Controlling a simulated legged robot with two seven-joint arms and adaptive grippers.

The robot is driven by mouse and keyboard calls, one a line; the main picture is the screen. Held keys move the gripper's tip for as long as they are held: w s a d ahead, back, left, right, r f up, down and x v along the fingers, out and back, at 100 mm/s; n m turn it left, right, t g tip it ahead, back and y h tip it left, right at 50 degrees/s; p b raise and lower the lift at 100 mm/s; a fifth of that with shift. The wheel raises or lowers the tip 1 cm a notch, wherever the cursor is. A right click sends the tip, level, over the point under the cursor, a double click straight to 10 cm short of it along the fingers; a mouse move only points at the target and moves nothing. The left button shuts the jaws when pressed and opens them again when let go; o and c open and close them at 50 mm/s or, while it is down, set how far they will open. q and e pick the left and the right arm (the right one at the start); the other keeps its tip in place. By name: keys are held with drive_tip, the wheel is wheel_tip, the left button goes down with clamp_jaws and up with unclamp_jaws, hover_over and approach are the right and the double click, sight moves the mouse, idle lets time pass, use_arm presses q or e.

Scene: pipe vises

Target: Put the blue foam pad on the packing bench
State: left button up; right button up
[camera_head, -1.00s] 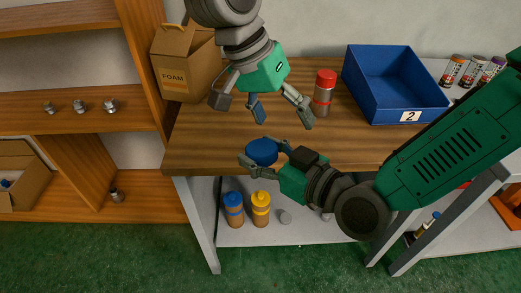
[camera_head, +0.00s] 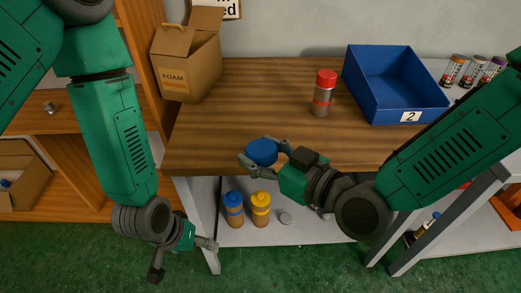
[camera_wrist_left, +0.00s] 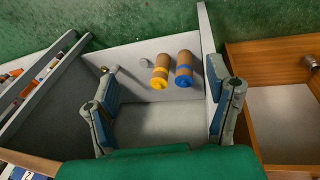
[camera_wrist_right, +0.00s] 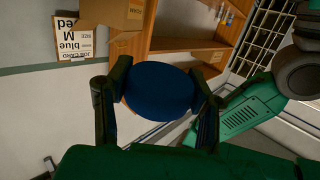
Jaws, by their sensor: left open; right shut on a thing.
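The blue foam pad (camera_head: 261,151) is a round blue disc. My right gripper (camera_head: 263,156) is shut on it and holds it at the front edge of the wooden packing bench (camera_head: 240,110). In the right wrist view the pad (camera_wrist_right: 160,90) sits between both fingers. My left gripper (camera_head: 183,262) is low, in front of the bench's left leg. In the left wrist view its fingers (camera_wrist_left: 165,105) are apart and empty, facing the shelf under the bench.
A FOAM carton (camera_head: 187,65), a red-capped bottle (camera_head: 323,95) and a blue bin (camera_head: 393,90) marked 2 stand on the bench. The middle of the bench top is clear. Blue-capped (camera_head: 233,209) and yellow-capped (camera_head: 260,209) bottles stand on the lower shelf (camera_head: 300,231).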

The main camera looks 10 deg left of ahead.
drive_tip(key=shift+a, duration=0.1)
use_arm(q)
drive_tip(key=s+a+f+m+g+y, duration=0.1)
drive_tip(key=s+a+f, duration=0.1)
drive_tip(key=s, duration=0.3)
drive_tip(key=s+a+f+m, duration=0.1)
drive_tip(key=s+a+f, duration=0.1)
drive_tip(key=s+a, duration=0.2)
drive_tip(key=shift+s+a+f+m+g+y, duration=0.15)
drive_tip(key=shift+s+a+m+g+y, duration=0.2)
drive_tip(key=shift+s, duration=0.6)
use_arm(e)
drive_tip(key=w+d+f+m+t+h, duration=0.1)
drive_tip(key=d+m+h, duration=0.3)
drive_tip(key=d, duration=0.6)
drive_tip(key=w+d+f+m+t+h, duration=0.2)
drive_tip(key=d+f+m+t+h, duration=0.1)
drive_tip(key=d, duration=0.8)
drive_tip(key=w+d+f+m+t+h, duration=0.1)
drive_tip(key=d+f+m+t+h, duration=0.2)
drive_tip(key=d+h, duration=0.3)
drive_tip(key=d+m, duration=0.1)
drive_tip(key=d, duration=0.3)
drive_tip(key=shift+w+d+m+t+h, duration=0.2)
drive_tip(key=shift+d+m+t+h, duration=0.1)
drive_tip(key=shift+d+m+h, duration=0.1)
use_arm(q)
drive_tip(key=shift+d, duration=0.15)
use_arm(e)
drive_tip(key=shift+a, duration=0.2)
